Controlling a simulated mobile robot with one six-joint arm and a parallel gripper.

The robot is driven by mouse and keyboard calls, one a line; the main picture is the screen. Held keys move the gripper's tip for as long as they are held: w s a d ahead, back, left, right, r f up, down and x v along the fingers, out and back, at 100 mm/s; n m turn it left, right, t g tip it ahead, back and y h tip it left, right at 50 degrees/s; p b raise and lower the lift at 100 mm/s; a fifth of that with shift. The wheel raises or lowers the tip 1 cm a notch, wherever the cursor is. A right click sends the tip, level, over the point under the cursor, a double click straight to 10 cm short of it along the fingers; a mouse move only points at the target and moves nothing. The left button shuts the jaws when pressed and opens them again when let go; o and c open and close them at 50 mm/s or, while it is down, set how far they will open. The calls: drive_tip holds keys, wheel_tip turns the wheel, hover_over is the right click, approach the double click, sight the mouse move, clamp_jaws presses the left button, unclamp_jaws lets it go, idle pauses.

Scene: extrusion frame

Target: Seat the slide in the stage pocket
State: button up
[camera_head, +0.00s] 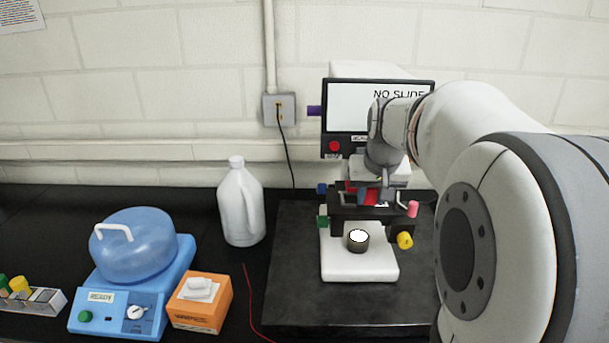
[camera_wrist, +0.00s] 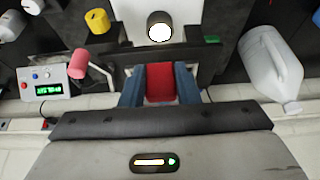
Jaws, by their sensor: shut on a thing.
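My gripper (camera_head: 368,194) is over the dark stage (camera_head: 345,213) of the microscope. In the wrist view its two blue-grey fingers (camera_wrist: 160,88) are closed on a red piece (camera_wrist: 160,80), which looks like the coloured end of the slide. The red also shows between the fingers in the head view. The rest of the slide and the stage pocket are hidden by the gripper, so I cannot tell whether the slide touches the pocket. The microscope screen (camera_head: 352,105) reads "NO SLIDE".
The lit lamp (camera_head: 358,239) stands on the white microscope base (camera_head: 345,268). A pink knob (camera_head: 413,209) and a yellow knob (camera_head: 405,240) stick out right of the stage. A white jug (camera_head: 241,205), blue-lidded machine (camera_head: 133,262) and orange box (camera_head: 200,307) stand left.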

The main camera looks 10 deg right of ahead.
sight(370, 204)
drive_tip(key=shift+w, duration=0.35)
drive_tip(key=shift+d+f, duration=0.1)
drive_tip(key=shift+f, duration=0.1)
drive_tip(key=shift+f+p, duration=0.5)
drive_tip(key=shift+f, duration=1.05)
drive_tip(key=o, duration=1)
drive_tip(key=shift+o, duration=0.2)
drive_tip(key=shift+r, duration=0.1)
